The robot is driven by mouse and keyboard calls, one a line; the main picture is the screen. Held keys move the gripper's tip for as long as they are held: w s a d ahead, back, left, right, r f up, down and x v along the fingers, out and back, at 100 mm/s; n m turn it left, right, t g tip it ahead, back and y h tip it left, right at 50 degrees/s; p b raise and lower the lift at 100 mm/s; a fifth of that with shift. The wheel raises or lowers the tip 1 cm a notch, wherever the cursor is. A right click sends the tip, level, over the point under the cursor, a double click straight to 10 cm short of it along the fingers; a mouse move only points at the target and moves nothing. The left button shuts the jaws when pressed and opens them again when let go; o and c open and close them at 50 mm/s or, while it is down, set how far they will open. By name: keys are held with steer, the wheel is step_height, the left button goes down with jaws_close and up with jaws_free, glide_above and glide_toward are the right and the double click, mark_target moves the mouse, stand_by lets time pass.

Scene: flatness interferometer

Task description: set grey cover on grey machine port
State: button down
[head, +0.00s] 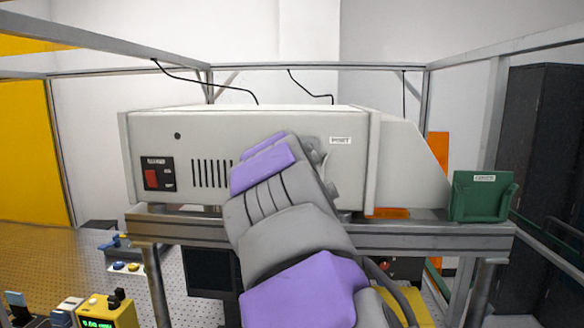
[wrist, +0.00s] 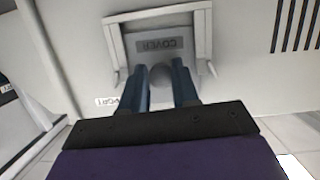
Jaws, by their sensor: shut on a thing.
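The grey machine (head: 225,125) is a long box on a raised grey bench; its front face also shows in the wrist view (wrist: 245,75). A PORT label (head: 340,140) is on that face, right of my arm. The grey cover (wrist: 160,31) has an upside-down COVER label and a round knob (wrist: 160,74) in the wrist view. My gripper (wrist: 163,80) is shut on the knob, one dark blue finger on each side. The cover is at the machine's face, within or against a light grey frame. My arm hides most of this in the head view; seating cannot be told.
A green holder (head: 482,197) stands at the right end of the bench (head: 440,235). Metal frame posts and hanging black cables surround the machine. A yellow meter (head: 108,310) and small parts lie on the perforated table at lower left.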

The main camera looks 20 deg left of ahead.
steer(key=shift+f+b, duration=0.45)
steer(key=shift+f, duration=0.25)
steer(key=c, duration=0.8)
jaws_free()
